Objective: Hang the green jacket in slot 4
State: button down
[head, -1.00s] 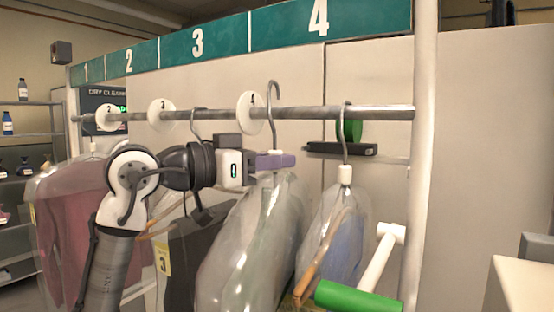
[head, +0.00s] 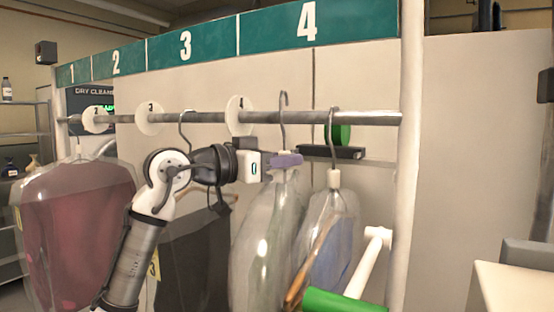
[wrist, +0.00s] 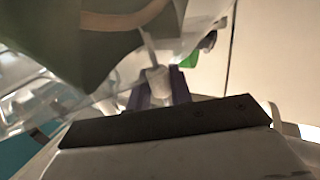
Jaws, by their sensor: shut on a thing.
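The green jacket (head: 262,235) hangs in a clear bag below my gripper and looks grey-green through the plastic. In the wrist view its green cloth (wrist: 70,30) fills the upper left. My gripper (head: 286,160) has purple fingers and is shut on the neck of the jacket's hanger; the fingers (wrist: 158,88) flank the pale neck in the wrist view. The hanger's hook (head: 284,98) rises above the rail (head: 365,118), right of the disc marked 4 (head: 239,115). I cannot tell if it rests on the rail. The sign (head: 308,22) above reads 4.
A bagged blue garment (head: 338,245) hangs close on the right. A dark garment (head: 190,260) hangs to the left, and a bagged dark red one (head: 75,225) farther left. A white post (head: 409,160) ends the rail. A green-ended white bar (head: 345,300) juts out low in front.

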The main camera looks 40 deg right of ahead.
jog(key=shift+w+d+r, duration=0.1)
jog(key=shift+w+d, duration=0.1)
jog(key=shift+d, duration=0.4)
jog(key=shift+f+b, duration=0.65)
jog(key=shift+f, duration=0.55)
jog(key=c, duration=1.3)
grip_release()
jog(key=shift+o, duration=0.7)
jog(key=shift+f, duration=0.15)
jog(key=w+a+b, duration=0.1)
jog(key=a+b, duration=0.3)
jog(key=a, duration=0.9)
jog(key=shift+w+a, duration=0.3)
jog(key=shift+a, duration=0.05)
